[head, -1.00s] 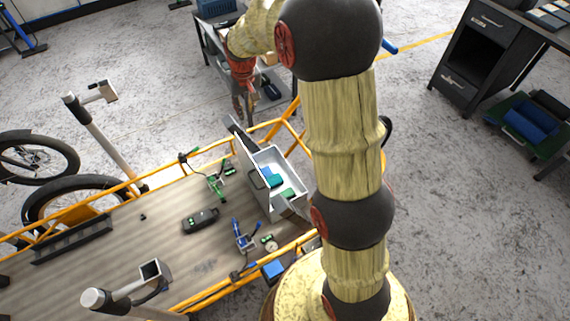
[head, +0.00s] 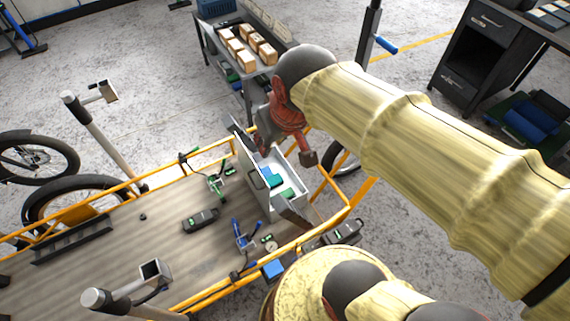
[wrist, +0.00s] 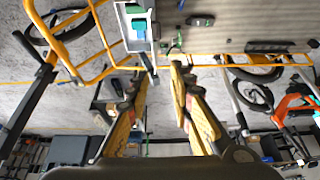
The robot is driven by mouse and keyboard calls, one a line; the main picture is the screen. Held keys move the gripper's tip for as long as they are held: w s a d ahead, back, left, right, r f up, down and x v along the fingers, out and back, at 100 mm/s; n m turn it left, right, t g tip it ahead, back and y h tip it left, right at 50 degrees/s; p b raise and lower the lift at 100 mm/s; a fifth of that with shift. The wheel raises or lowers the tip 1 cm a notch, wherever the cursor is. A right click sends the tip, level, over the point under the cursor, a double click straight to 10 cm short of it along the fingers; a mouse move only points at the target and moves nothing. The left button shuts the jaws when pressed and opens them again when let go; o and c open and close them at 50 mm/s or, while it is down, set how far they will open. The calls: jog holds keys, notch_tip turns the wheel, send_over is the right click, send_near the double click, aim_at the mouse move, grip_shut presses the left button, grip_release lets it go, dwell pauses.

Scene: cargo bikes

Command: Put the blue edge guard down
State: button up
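My gripper (head: 284,153) is above the far end of the white box on the cargo bike. In the wrist view its two yellow fingers (wrist: 159,73) are spread, with nothing visible between them. A small blue piece (head: 272,179) lies in the white box (head: 288,213) with green pieces; the blue also shows in the wrist view (wrist: 139,30). A separate blue block (head: 273,269) is at the bike's near rail. I cannot tell which of these is the blue edge guard.
The wooden bike bed (head: 150,225) holds a black device (head: 200,220) and a blue clamp (head: 240,236). Orange rails (head: 335,215) edge it. A grey cart (head: 262,66) with several cardboard boxes stands behind. Bare floor lies between cart and bike.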

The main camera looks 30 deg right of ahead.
jog(key=s+f, duration=0.1)
jog(key=s, duration=0.5)
jog(key=shift+s+a+t, duration=0.3)
jog(key=shift+s, duration=0.05)
notch_tip(320, 180, up, 3)
jog(key=p, duration=0.2)
jog(key=shift+p, duration=0.4)
jog(key=shift+f, duration=0.15)
dwell(2.0)
